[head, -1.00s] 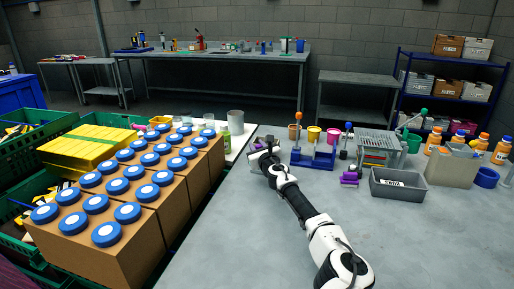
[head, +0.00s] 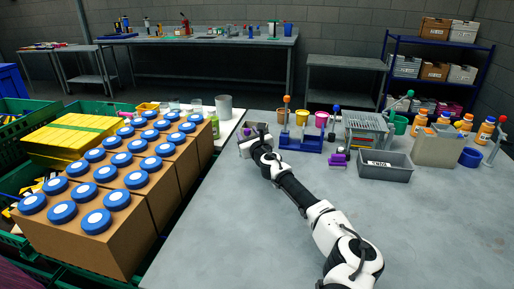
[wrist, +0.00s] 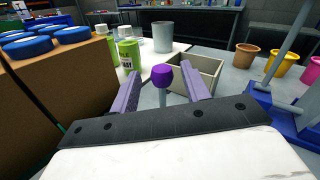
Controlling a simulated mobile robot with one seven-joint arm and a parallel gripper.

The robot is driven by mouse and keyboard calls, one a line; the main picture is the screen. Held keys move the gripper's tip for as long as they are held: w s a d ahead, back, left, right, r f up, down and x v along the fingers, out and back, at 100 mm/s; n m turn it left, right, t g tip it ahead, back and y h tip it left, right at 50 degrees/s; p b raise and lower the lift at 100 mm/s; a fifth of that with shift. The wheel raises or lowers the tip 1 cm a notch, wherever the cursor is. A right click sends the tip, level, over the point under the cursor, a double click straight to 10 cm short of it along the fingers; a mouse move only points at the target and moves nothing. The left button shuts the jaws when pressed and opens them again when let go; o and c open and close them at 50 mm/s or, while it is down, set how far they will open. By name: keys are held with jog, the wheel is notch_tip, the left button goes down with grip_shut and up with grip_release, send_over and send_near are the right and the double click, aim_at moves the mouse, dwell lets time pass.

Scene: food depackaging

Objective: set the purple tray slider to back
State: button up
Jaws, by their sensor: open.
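A purple knob (wrist: 163,75) on a thin grey stem (wrist: 163,97) stands between the fingers of my gripper (wrist: 161,84) in the wrist view. The fingers are apart, one on each side of the knob; I cannot tell whether either touches it. A pale open tray (wrist: 207,72) sits just behind and to the right of the knob. How the stem joins the tray is hidden.
A blue stand (head: 300,141) with coloured cups is right of my gripper. Another purple piece (head: 338,160) and a grey bin (head: 385,166) lie further right. Boxes (head: 115,225) with blue lids stand left of the table. The table's front is clear.

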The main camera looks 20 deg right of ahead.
jog(key=s+b, duration=0.1)
jog(key=s, duration=1)
jog(key=shift+b, duration=0.4)
jog(key=shift+f, duration=0.1)
